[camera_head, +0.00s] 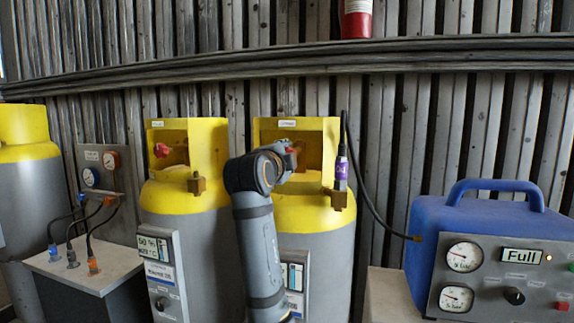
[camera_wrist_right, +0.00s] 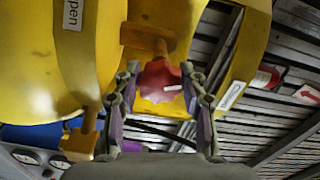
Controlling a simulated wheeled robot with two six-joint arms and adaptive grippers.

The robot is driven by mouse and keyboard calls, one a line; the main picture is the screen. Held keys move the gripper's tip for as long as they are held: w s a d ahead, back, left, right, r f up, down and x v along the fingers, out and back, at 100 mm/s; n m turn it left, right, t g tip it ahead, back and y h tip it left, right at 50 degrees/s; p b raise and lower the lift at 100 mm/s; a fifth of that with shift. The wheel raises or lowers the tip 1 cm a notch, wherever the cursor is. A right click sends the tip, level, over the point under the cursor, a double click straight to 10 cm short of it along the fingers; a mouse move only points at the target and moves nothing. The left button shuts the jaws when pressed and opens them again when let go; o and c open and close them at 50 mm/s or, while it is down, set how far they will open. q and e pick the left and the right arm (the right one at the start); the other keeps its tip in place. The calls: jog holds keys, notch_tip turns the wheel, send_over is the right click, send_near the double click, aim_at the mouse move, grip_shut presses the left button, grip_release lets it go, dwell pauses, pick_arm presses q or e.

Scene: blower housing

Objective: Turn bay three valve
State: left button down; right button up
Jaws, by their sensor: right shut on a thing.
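Two yellow-topped grey cylinders stand side by side in the head view, the left cylinder (camera_head: 190,235) and the right cylinder (camera_head: 318,222). My right arm rises in front of the right cylinder, and its gripper (camera_head: 288,158) reaches into the yellow collar, partly hidden by my own wrist. In the right wrist view, the right gripper (camera_wrist_right: 161,88) has its two fingers around a red valve knob (camera_wrist_right: 160,82) on a brass stem, shut on it. A white mark shows on the knob. The left cylinder has its own red knob (camera_head: 161,150). The left gripper is out of view.
A blue gauge unit (camera_head: 480,235) reading "Full" stands at the right. A gauge panel (camera_head: 101,167) with cables is at the left, below a ledge (camera_head: 450,55).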

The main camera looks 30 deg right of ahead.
jog(key=shift+m+b, duration=0.85)
jog(key=shift+m, duration=1.25)
jog(key=shift+r, duration=0.1)
jog(key=o, duration=1.2)
jog(key=shift+w, duration=0.1)
jog(key=shift+a, duration=0.15)
jog(key=v, duration=0.7)
